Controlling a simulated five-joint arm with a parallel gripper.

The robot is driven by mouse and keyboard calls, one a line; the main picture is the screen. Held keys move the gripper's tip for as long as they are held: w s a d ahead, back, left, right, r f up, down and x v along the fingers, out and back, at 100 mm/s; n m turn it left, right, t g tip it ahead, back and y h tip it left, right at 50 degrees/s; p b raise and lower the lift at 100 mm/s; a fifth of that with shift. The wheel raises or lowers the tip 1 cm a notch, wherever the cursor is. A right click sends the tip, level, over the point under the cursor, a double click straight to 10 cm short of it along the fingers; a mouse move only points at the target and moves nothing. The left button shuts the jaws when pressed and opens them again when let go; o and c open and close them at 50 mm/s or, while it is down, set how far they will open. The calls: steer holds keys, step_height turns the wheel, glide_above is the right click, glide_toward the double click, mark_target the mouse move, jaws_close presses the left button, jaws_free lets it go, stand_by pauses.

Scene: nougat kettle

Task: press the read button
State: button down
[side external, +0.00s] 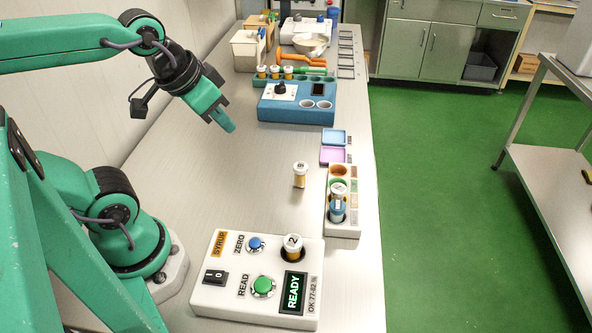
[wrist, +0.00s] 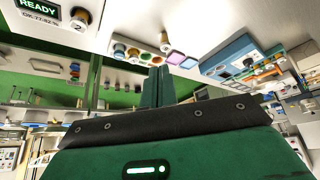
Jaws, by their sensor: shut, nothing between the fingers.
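The white syrup meter (side external: 225,300) sits at the near end of the bench. Its green READ button (side external: 263,287) is on top, in front of the blue ZERO button (side external: 256,244). Its display (side external: 293,281) shows READY, also legible in the wrist view (wrist: 38,8). A white-capped vial marked 2 (side external: 292,246) stands in the meter's round well; it also shows in the wrist view (wrist: 79,19). My gripper (side external: 229,127) is shut and empty, above the bench well behind the meter, touching nothing. The READ button is not visible in the wrist view.
A capped vial (side external: 300,176) stands on the bench behind the meter. A rack (side external: 343,229) with another vial is to its right, near pink and blue trays (side external: 333,155). A blue device (side external: 297,110) stands farther back. The bench left of the loose vial is clear.

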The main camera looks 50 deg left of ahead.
steer(key=shift+d, duration=0.1)
steer(key=m+g, duration=0.6)
steer(key=m, duration=2.1)
glide_above(263, 285)
steer(key=shift+f, duration=2.05)
steer(key=shift+f, duration=7)
